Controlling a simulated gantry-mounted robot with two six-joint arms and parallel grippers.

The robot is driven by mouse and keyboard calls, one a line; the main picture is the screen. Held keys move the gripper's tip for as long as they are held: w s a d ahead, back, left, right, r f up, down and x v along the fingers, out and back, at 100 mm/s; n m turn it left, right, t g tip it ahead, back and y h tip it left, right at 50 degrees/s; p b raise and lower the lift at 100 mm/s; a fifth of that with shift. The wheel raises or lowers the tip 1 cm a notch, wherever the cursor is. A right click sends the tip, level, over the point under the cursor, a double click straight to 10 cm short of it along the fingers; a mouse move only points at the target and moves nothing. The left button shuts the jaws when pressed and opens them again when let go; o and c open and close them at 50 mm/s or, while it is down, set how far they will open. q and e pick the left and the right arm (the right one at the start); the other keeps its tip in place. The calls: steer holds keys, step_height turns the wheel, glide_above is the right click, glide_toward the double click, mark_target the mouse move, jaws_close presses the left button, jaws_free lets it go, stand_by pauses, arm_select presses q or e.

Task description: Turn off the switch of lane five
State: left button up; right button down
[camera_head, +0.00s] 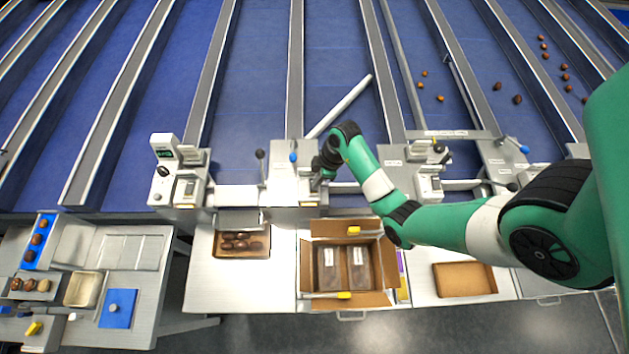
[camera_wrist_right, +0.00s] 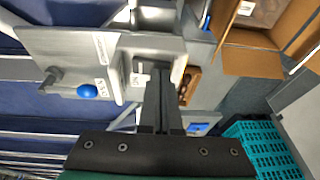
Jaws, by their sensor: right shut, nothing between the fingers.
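My green right arm comes in from the right. Its right gripper (camera_head: 318,182) is shut and empty, pointing down over the control plate (camera_head: 284,180) at the front of a middle lane. In the right wrist view the closed fingers (camera_wrist_right: 160,75) are over or at a pale switch housing (camera_wrist_right: 135,78); I cannot tell whether they touch it. The switch itself is mostly hidden by the fingers, so its position cannot be told. A blue-knobbed lever (camera_wrist_right: 87,91) stands beside it, also seen in the head view (camera_head: 293,157). Lane numbers are too small to read. My left gripper is not in view.
Similar switch boxes stand left (camera_head: 187,190) and right (camera_head: 429,187). An open carton (camera_head: 314,227) with flaps and a date tray (camera_head: 263,254) sit in front. A diagonal bar (camera_head: 340,105) crosses the lane behind my gripper. Dates lie on the right lanes.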

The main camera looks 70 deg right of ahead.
stand_by(0.3)
steer(key=shift+f+b, duration=0.35)
steer(key=shift+f, duration=0.05)
steer(key=shift+s+a, duration=0.1)
steer(key=shift+a, duration=0.1)
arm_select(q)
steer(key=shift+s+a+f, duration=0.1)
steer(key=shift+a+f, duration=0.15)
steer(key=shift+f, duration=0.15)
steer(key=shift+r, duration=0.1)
arm_select(e)
steer(key=shift+d, duration=0.15)
